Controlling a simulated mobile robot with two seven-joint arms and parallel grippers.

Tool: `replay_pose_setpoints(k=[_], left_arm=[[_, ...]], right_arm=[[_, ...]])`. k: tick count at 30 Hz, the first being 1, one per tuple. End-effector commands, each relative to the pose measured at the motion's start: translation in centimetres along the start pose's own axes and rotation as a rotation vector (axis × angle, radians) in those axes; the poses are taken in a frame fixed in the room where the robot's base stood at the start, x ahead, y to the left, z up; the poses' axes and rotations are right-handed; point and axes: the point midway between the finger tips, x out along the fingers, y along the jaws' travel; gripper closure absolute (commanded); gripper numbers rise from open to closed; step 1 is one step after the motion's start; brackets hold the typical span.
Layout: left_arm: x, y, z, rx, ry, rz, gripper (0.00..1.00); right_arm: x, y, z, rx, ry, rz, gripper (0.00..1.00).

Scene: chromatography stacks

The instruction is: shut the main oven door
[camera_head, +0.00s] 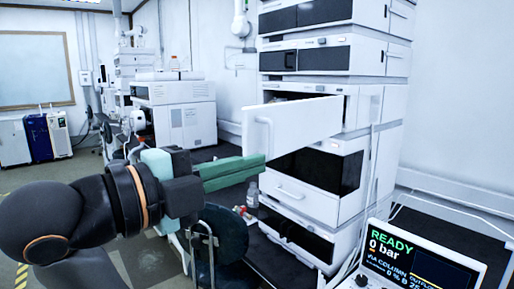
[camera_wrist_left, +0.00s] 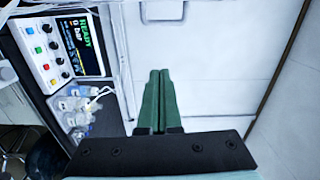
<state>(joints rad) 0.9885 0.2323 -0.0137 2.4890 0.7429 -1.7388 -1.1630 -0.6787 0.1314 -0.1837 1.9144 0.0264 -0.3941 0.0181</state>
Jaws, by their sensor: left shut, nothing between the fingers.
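The main oven door (camera_head: 308,118) is a white panel in the stack. It stands open, swung out to the left from the oven body (camera_head: 363,107). Its upright white handle (camera_head: 264,136) is near the free left edge. My left gripper (camera_head: 262,160) has green fingers, shut and empty, with the tips just below the handle in the head view. I cannot tell whether they touch the door. In the left wrist view the shut fingertips (camera_wrist_left: 159,72) point at a white panel (camera_wrist_left: 215,55) with a handle-like part (camera_wrist_left: 162,10) ahead. My right gripper is not in view.
Other modules sit above and below the door, including a lower unit with a dark window (camera_head: 318,168). A control screen reading READY (camera_head: 425,262) stands at the front right. Small bottles (camera_head: 252,193) stand on the dark bench under the left gripper.

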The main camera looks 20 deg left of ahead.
Motion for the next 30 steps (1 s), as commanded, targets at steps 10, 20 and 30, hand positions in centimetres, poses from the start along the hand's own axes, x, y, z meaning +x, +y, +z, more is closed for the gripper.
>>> replay_pose_setpoints(k=[10,20,30], left_arm=[[1.1,-1.0,-0.6,0.050,0.006,-0.004,1.00],[8.0,-0.8,-0.6,0.047,0.006,-0.006,1.00],[8.2,-1.0,2.6,0.051,0.002,-0.009,1.00]], right_arm=[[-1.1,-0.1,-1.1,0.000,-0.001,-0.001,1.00],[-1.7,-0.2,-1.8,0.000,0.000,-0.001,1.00],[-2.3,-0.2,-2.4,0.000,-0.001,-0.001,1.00]])
